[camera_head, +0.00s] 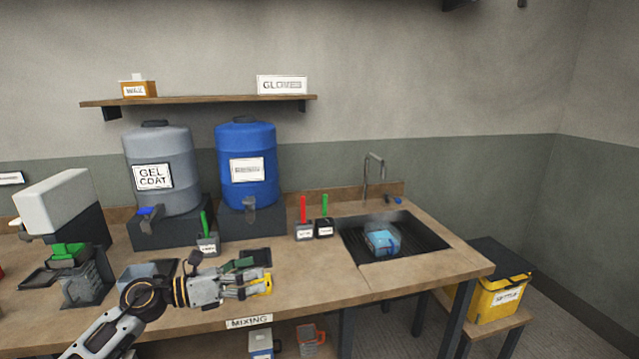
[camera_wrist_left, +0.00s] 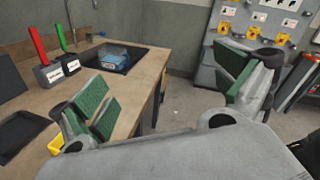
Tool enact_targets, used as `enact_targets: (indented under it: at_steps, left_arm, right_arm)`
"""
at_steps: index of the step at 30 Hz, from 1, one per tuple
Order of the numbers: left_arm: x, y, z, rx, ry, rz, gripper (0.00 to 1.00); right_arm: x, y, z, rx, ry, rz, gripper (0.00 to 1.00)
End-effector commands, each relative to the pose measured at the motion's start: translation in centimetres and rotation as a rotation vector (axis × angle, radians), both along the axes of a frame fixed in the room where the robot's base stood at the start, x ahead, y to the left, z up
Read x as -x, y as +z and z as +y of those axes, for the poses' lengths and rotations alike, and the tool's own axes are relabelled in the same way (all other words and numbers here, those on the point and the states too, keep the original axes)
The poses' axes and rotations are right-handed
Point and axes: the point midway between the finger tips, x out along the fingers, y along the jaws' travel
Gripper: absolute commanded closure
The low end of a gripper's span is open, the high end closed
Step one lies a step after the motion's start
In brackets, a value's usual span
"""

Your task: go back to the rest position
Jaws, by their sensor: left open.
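My left gripper (camera_head: 252,280) is over the front of the bench, near the MIXING label. In the left wrist view, its green-padded fingers (camera_wrist_left: 165,92) are spread wide apart with nothing between them. My left arm reaches in from the bottom left in the head view. My right gripper shows in neither view.
The wooden bench (camera_head: 330,285) carries a grey GEL COAT drum (camera_head: 160,195), a blue drum (camera_head: 247,140) and a sink (camera_head: 420,240) holding a blue item (camera_head: 381,239). Small holders with red (camera_head: 303,208) and green (camera_head: 325,203) handles stand nearby. A yellow bin (camera_head: 497,300) is right.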

Motion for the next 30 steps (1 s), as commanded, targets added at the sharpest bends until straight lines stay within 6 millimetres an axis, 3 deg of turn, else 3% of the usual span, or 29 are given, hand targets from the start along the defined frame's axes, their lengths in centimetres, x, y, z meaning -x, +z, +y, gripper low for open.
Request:
enact_targets:
  at_steps: [8,16,23,30]
  left_arm:
    - [-0.7,2.3,-0.4,0.331,0.144,0.122,0.01]
    - [-1.6,3.1,1.4,0.641,0.301,0.276,0.01]
    - [-2.2,2.0,4.0,0.893,0.447,0.43,0.01]
    - [-2.2,-0.8,6.8,1.138,0.613,0.609,0.01]
  right_arm:
    - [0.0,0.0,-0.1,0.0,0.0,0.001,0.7]
    - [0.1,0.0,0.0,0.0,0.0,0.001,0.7]
    - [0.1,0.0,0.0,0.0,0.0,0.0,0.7]
    - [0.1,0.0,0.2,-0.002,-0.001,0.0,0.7]
